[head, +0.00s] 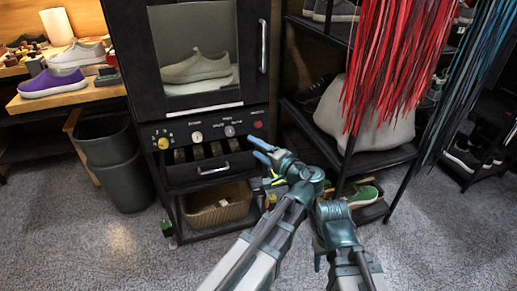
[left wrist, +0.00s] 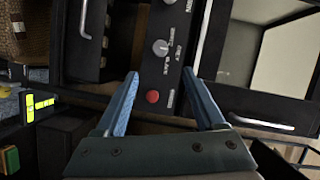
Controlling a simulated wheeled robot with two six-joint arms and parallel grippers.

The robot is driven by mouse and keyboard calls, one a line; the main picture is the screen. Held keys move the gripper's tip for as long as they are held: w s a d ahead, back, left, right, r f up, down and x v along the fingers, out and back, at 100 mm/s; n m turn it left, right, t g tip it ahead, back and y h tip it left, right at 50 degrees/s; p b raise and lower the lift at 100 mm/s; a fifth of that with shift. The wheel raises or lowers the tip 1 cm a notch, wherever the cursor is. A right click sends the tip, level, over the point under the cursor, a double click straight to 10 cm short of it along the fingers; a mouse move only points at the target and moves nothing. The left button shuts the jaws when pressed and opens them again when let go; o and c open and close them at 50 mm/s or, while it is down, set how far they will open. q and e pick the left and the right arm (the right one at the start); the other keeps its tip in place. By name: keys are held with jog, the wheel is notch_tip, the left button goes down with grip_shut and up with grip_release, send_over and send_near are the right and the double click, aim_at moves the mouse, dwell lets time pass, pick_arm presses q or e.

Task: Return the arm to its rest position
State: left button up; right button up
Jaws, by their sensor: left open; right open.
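My left gripper (head: 262,153) is open, with its blue fingers pointing left in front of the black cabinet. In the left wrist view its two fingers (left wrist: 166,98) stand apart with nothing between them. Beyond them is the cabinet's control panel (left wrist: 179,40) with a red button (left wrist: 152,97). The fingers look clear of the panel. The same red button shows in the head view (head: 258,124). My right arm comes in at the lower right, but I cannot make out its fingers. A beige sneaker (head: 196,67) sits inside the cabinet behind its door.
A wicker basket (head: 216,204) sits under the drawer, whose handle (head: 214,169) faces out. A grey bin (head: 117,165) and a wooden bench (head: 70,92) with a purple sneaker (head: 52,84) are left. A black rack (head: 376,160) stands right, with red laces (head: 400,60) and a green shoe (head: 358,196).

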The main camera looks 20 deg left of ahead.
pick_arm(q)
jog(key=s+a+f+n+g+h, duration=0.1)
jog(key=s+f+n+g+h, duration=0.1)
jog(key=s+f+g+h, duration=0.45)
jog(key=s+a+f+n+g+h, duration=0.15)
jog(key=s+f, duration=0.25)
jog(key=f, duration=0.6)
jog(key=s+d+f+m+g+h, duration=0.1)
jog(key=s+d+f+m+h, duration=0.1)
jog(key=s+d, duration=0.45)
jog(key=s+d+f+m+g+h, duration=0.1)
jog(key=s+d+h, duration=0.25)
jog(key=d, duration=0.65)
notch_tip(320, 180, up, 38)
jog(key=p, duration=3.7)
jog(key=shift+s+d+f+y+p, duration=0.25)
jog(key=shift+s+y+p, duration=0.1)
jog(key=shift+s, duration=0.1)
